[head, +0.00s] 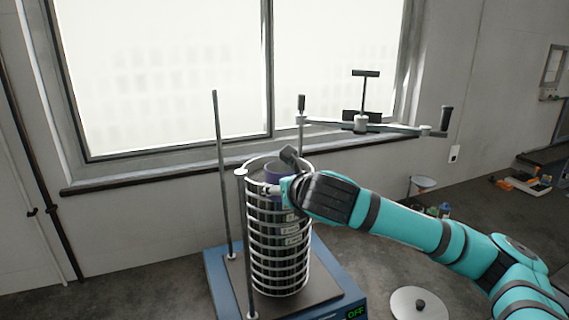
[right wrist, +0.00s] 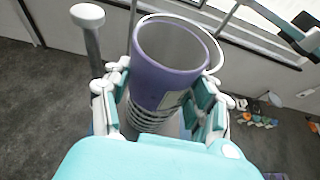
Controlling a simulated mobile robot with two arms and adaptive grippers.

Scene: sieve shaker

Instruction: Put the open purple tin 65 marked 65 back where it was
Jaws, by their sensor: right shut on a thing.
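My right gripper (head: 286,180) is shut on the open purple tin (right wrist: 160,75), with one finger on each side of it. In the right wrist view the tin's mouth faces the camera, its inside looks empty, and part of a pale label shows; I cannot read its number. In the head view only a piece of the purple tin (head: 274,171) shows, at the top of the sieve stack (head: 265,250). The tin is at or inside the stack's top ring; I cannot tell whether it rests on anything. My left gripper is out of view.
The stack stands on a blue shaker (head: 220,290) reading OFF, between upright rods (head: 222,170). A clamp arm (head: 385,127) with a T-handle extends right above the bench. A round knobbed lid (head: 405,303) lies front right. A funnel (head: 423,183) and bottles stand behind my right arm.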

